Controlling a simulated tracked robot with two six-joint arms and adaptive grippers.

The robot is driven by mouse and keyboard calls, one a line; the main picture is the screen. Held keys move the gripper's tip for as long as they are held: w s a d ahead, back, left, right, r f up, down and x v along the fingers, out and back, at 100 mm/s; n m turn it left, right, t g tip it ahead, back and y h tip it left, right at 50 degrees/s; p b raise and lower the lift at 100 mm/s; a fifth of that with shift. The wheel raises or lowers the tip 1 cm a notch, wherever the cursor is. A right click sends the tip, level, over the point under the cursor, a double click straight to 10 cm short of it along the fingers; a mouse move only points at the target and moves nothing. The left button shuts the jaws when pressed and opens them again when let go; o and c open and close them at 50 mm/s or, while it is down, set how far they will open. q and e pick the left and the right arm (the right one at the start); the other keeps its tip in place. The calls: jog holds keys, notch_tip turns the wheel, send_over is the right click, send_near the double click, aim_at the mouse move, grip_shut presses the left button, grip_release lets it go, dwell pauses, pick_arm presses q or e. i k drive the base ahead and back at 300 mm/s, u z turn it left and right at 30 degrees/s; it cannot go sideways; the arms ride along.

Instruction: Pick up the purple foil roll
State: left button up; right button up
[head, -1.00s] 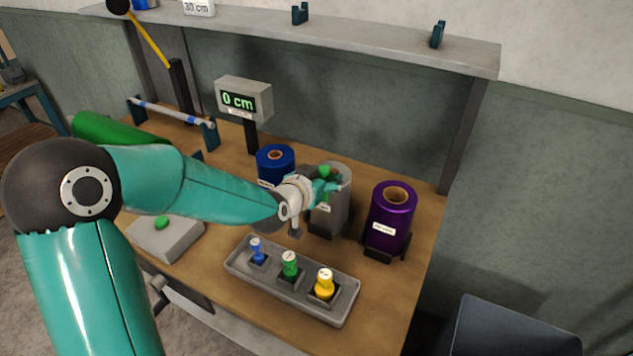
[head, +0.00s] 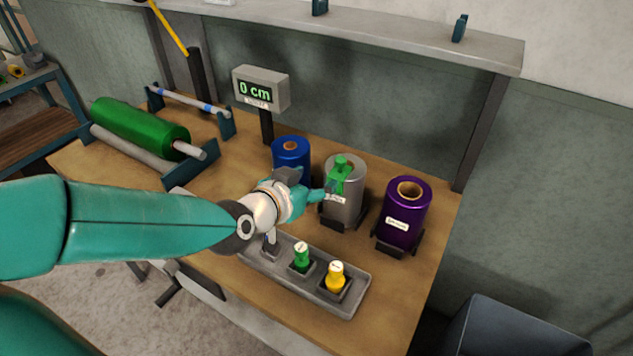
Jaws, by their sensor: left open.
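The purple foil roll (head: 403,212) stands upright in a dark holder at the right end of the row of rolls, with a white label on its front. My left gripper (head: 333,188) is in front of the grey roll (head: 345,205), to the left of the purple roll and apart from it. It is open, with no roll between its fingers. A green part shows at the gripper's fingers, over the grey roll. The arm and gripper hide part of the blue roll (head: 291,150). My right gripper is not in view.
A display reading 0 cm (head: 262,90) stands behind. A green roll (head: 140,127) lies on a stand at the left. A shelf (head: 400,35) runs above, and a dark bin (head: 515,330) stands right.

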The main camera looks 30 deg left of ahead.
aim_at(407, 200)
jog(key=u, duration=0.05)
jog(key=k, duration=1)
jog(key=z, duration=0.05)
